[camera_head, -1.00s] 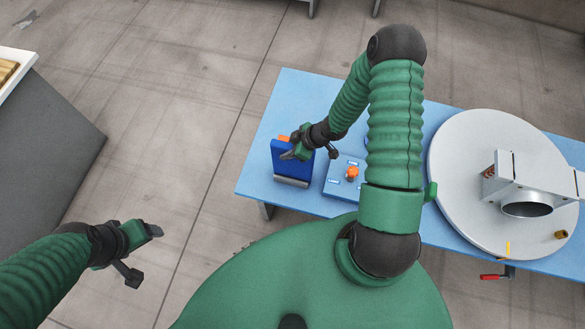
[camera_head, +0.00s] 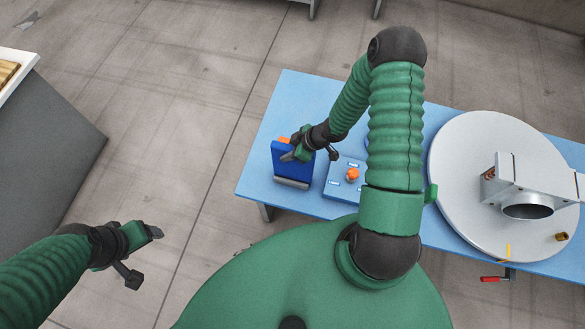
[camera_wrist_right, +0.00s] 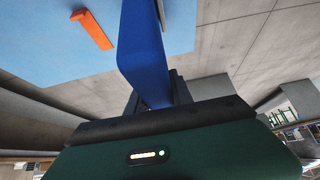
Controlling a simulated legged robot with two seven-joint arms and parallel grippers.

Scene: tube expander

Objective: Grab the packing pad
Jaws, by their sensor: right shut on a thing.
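A flat blue pad (camera_head: 293,166) stands upright near the left end of the blue table, with a grey strip along its lower edge. I take it to be the packing pad. My right gripper (camera_head: 290,155) is at its upper edge and shut on it. In the right wrist view the blue pad (camera_wrist_right: 145,55) runs down between the dark fingers, which are partly hidden. My left gripper (camera_head: 146,253) is open and empty, over the floor at the lower left, far from the pad.
An orange piece (camera_head: 284,139) lies on the blue table (camera_head: 285,100) behind the pad. A blue control box (camera_head: 345,180) with an orange knob is just right of it. A large grey disc (camera_head: 460,150) with a metal tube fixture fills the right side. A grey cabinet (camera_head: 50,150) stands left.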

